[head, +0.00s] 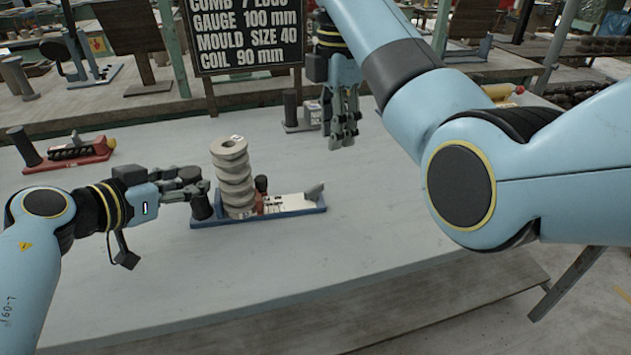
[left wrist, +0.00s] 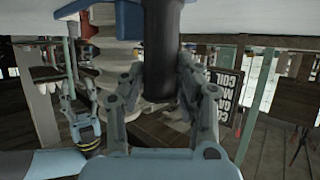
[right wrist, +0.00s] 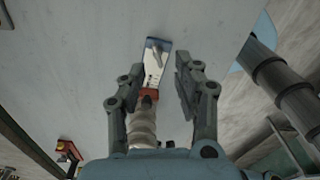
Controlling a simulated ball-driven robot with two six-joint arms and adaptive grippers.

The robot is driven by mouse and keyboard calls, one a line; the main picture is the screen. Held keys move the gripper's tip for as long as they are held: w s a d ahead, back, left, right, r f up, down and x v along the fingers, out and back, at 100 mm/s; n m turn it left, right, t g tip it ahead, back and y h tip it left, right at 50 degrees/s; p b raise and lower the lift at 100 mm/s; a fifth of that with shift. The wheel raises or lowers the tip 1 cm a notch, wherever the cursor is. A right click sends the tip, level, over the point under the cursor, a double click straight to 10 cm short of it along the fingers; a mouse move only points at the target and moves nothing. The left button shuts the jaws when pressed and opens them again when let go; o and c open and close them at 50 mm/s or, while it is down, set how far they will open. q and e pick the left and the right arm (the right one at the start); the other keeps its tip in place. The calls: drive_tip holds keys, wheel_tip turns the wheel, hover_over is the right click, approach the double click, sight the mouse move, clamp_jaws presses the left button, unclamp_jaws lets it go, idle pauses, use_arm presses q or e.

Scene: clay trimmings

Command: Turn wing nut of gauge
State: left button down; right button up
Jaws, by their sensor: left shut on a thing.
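The gauge (head: 290,208) is a blue base with a white scale strip, lying on the table. At its left end stands a black post (head: 201,207); my left gripper (head: 196,188) is shut on it. The post (left wrist: 161,50) shows between the fingers in the left wrist view. A stack of pale clay rings (head: 233,178) stands on the base. A red slider with a black knob (head: 261,186) is beside it. A small grey piece (head: 314,190), perhaps the wing nut, sticks up at the right end. My right gripper (head: 343,143) is open and empty, pointing down above the table behind the gauge.
Another red-based device (head: 70,152) with a black post lies at the back left. A black sign (head: 245,35) and a dark post on a base (head: 292,110) stand at the far edge. The table in front and to the right of the gauge is clear.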

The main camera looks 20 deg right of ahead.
sight(315, 186)
drive_tip(key=a+f+n, duration=0.1)
drive_tip(key=f, duration=0.2)
drive_tip(key=a+f+n, duration=0.1)
drive_tip(key=f, duration=0.3)
drive_tip(key=a+f, duration=0.1)
drive_tip(key=f, duration=0.2)
drive_tip(key=shift+s+a+f+n, duration=0.1)
drive_tip(key=shift+a+f+n, duration=0.1)
drive_tip(key=shift+f+n, duration=0.15)
clamp_jaws()
